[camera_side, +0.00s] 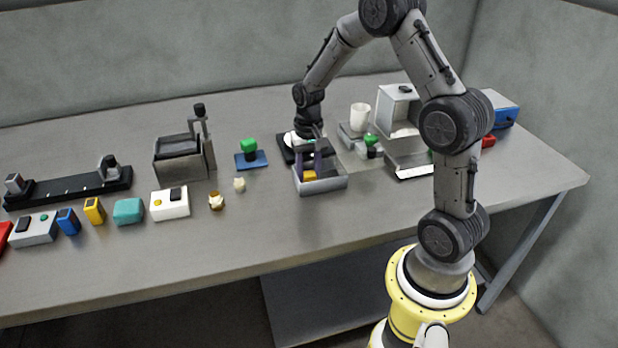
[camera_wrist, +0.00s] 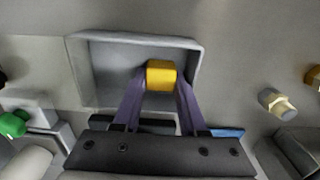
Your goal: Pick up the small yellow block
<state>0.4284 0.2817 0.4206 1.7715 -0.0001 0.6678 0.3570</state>
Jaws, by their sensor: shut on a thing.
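The small yellow block (camera_wrist: 161,75) is between the two purple fingers of my gripper (camera_wrist: 161,84) in the wrist view. The fingers are shut on it. In the side view the block (camera_side: 309,175) shows low inside a grey open tray (camera_side: 322,186), below my gripper (camera_side: 318,168). The tray's rim (camera_wrist: 75,62) surrounds the block and fingertips in the wrist view. I cannot tell whether the block touches the tray floor.
A green-topped item on a blue base (camera_side: 250,159) and a small pale piece (camera_side: 240,185) stand left of the tray. A white cup (camera_side: 360,116) and a grey machine (camera_side: 408,145) stand to the right. The table front (camera_side: 270,235) is clear.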

